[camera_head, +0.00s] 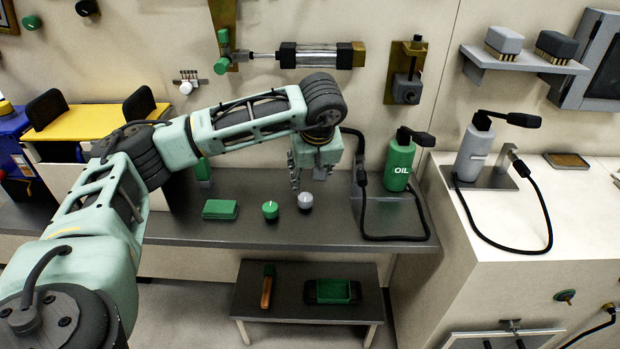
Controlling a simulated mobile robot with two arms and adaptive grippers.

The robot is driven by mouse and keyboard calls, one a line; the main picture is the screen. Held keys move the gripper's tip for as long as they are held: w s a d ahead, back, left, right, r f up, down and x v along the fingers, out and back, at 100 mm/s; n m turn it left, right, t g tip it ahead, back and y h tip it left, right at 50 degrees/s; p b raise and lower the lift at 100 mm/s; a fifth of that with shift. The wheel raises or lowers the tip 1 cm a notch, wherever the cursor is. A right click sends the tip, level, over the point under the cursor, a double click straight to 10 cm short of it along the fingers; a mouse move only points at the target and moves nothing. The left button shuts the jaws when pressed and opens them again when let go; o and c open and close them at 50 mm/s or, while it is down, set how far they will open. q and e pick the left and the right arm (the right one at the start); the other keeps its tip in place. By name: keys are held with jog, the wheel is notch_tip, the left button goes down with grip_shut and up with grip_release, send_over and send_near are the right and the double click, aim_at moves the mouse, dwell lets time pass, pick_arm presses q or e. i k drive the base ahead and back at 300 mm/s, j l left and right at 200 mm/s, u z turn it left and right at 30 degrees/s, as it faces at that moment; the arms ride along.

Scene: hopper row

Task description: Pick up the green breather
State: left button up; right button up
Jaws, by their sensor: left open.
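A small round green piece, which looks like the green breather (270,210), stands on the dark grey bench (350,228). A similar white or pale grey piece (305,202) stands just right of it. My left gripper (308,183) points down over the bench, open and empty. It is above and slightly right of the green breather, close to the pale piece in the picture, and apart from the green one. My right gripper is not in view.
A flat green block (220,209) lies left of the breather. A green oil bottle (400,163) with a black hose stands to the right. A low table (285,308) below holds a green tray (333,291) and an orange-handled tool (267,288). A cylinder (318,57) hangs on the wall.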

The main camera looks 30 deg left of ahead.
aim_at(270, 211)
jog(key=u, duration=1.35)
